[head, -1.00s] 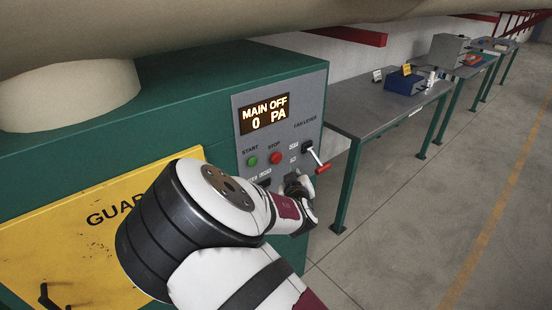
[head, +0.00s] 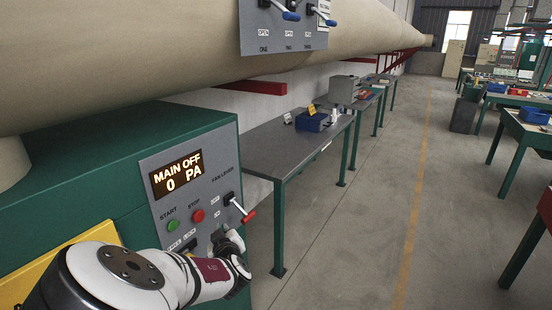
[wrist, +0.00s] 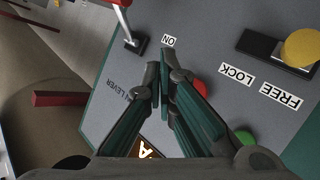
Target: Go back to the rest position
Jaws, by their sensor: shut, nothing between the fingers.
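My gripper (head: 229,238) is shut and empty in front of the lower right part of the grey control panel (head: 150,205). In the wrist view its fingertips (wrist: 164,68) are together, with the panel face behind them. My white arm reaches in from the lower left of the head view and hides the panel's lower edge. The panel display (head: 177,175) reads MAIN OFF, 0 PA.
Close by are the fan lever with its red handle (head: 249,216), the red stop button (head: 198,215), the green start button (head: 173,225) and a yellow knob (wrist: 300,47). A grey-topped table (head: 270,145) stands right of the green cabinet. Open floor lies beyond.

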